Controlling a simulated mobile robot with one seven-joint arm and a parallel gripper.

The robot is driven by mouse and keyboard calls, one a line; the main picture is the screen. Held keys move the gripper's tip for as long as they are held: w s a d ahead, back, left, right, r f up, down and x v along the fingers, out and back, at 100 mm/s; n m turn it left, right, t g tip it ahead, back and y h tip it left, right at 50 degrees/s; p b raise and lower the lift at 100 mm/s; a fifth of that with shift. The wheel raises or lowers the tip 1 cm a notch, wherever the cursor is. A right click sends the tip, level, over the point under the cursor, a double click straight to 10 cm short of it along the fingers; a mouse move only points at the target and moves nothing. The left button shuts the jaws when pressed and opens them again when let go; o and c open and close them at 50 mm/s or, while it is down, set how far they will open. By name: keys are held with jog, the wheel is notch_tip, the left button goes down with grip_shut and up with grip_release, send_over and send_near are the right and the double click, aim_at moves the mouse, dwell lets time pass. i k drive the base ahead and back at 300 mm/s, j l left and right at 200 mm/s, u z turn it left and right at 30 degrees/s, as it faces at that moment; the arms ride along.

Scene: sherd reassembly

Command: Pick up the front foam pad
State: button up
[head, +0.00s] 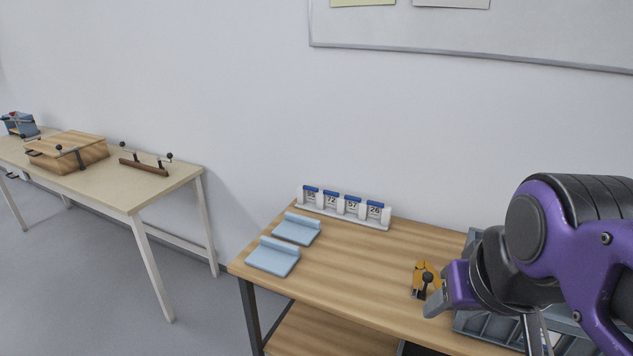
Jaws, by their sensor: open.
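Two light blue foam pads lie on the left end of the wooden table, each with a raised roll along its back edge. The front foam pad (271,260) is nearer the table's front left corner. The back foam pad (296,231) lies just behind it, towards the wall. My gripper (537,342) is at the lower right, far to the right of both pads, below my purple arm. Its fingers are partly cut off by the picture's bottom edge. It is open, and I see nothing held in it.
A white rack (343,210) with blue-topped numbered slots stands behind the pads. An orange tool with a black knob (424,281) sits right of centre. A grey tray (487,327) is partly hidden by my arm. The wooden table (345,275) is clear between pads and tool.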

aim_at(276, 257)
jog(key=i+j, duration=0.15)
jog(key=j, duration=0.25)
jog(key=i+j, duration=0.1)
jog(key=j, duration=0.35)
jog(key=i+j+z, duration=0.1)
jog(key=j, duration=0.3)
jog(key=i+j, duration=0.15)
jog(key=j, duration=0.25)
